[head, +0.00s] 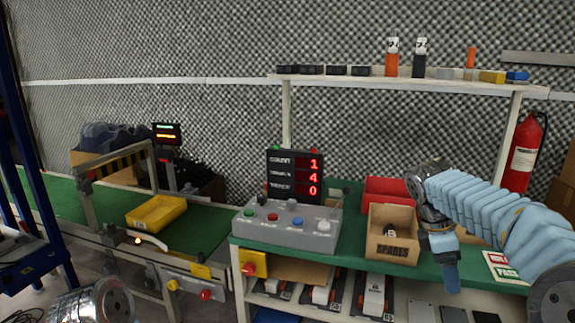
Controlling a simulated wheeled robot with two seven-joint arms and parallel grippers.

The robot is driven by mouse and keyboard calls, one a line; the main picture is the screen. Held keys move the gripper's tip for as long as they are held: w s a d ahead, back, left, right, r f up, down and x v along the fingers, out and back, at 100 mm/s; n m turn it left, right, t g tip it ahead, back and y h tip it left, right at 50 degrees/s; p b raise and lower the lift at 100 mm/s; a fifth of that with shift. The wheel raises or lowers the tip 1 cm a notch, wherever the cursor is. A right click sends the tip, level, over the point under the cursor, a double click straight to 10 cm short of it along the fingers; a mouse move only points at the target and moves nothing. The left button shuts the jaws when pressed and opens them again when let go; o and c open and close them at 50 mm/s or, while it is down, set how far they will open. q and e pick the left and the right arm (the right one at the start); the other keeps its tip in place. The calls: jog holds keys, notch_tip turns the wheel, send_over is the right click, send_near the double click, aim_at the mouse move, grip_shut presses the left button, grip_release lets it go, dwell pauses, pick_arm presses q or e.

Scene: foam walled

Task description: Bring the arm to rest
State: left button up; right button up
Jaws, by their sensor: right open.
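My right arm (500,208), in a pale blue ribbed sleeve, reaches in from the right over the green bench. My right gripper (451,278) points down at the bench's front edge, just right of the cardboard spares box, and looks empty. Its fingers overlap in this view, so the gap between them is hard to see. At the lower left, a rounded metal part of my left arm (90,303) shows at the picture's edge. My left gripper is out of view.
The spares box (391,250), a red bin (388,188) and a grey button box (285,222) stand on the bench (345,262). A counter display (294,176) is behind. A shelf (430,82) runs above. A yellow tray (156,213) lies on the left conveyor.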

jog(key=a+f+m+y, duration=0.15)
jog(key=a+f, duration=0.25)
jog(key=f, duration=0.5)
jog(key=s+a+f+m+y, duration=0.1)
jog(key=a+f+y, duration=0.1)
jog(key=a+f, duration=0.5)
jog(key=a+f+m+y, duration=0.1)
jog(key=a+f, duration=0.1)
jog(key=f, duration=1)
jog(key=s+a+f+m+y, duration=0.2)
jog(key=s+a+f+m, duration=0.3)
jog(key=s+f, duration=0.3)
jog(key=s+a+f+m+t+y, duration=0.1)
jog(key=s+a+f+m, duration=0.4)
jog(key=s, duration=0.5)
notch_tip(320, 180, down, 3)
jog(key=shift+r+m+t+y, duration=0.15)
jog(key=shift+m+t+y, duration=0.25)
jog(key=shift+m, duration=0.45)
jog(key=shift+s, duration=0.1)
